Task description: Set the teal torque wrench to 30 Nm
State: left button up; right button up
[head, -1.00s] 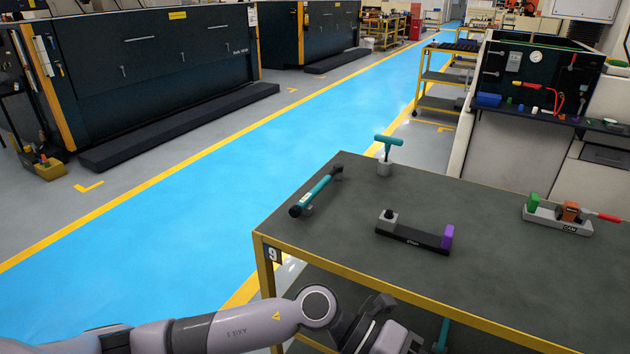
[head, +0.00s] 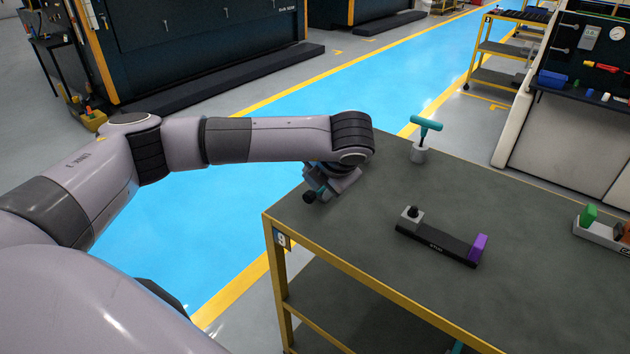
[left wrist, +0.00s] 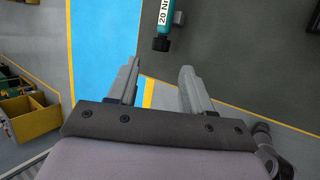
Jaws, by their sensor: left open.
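The teal torque wrench (left wrist: 164,22) lies at the table's left edge. In the left wrist view its white label reads "20 N", the rest cut off, and its black end points toward my gripper. In the head view my left wrist hides most of it; its dark end (head: 309,197) shows. My left gripper (left wrist: 158,68) is open and empty, its fingers apart, with the wrench beyond the fingertips. In the head view the left gripper (head: 331,184) is over the table's left edge. My right gripper is not in view.
The dark-topped table (head: 370,235) has a yellow frame. On it stand a teal T-handle tool in a grey holder (head: 419,154), a black fixture with a purple block (head: 436,243), and a grey tray with a green block (head: 600,232) at right.

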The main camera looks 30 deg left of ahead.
aim_at(311, 195)
pick_arm(q)
jog(key=b+x, duration=0.3)
jog(key=x, duration=0.5)
jog(key=shift+s+d+b, duration=0.1)
jog(key=shift+s+b, duration=0.1)
jog(key=shift+b, duration=0.1)
jog(key=shift+r, duration=0.15)
jog(key=shift+w+f+b, duration=0.15)
jog(key=shift+f+b, duration=0.2)
jog(key=shift+b, duration=0.05)
jog(key=c, duration=0.9)
jog(key=shift+o, duration=0.2)
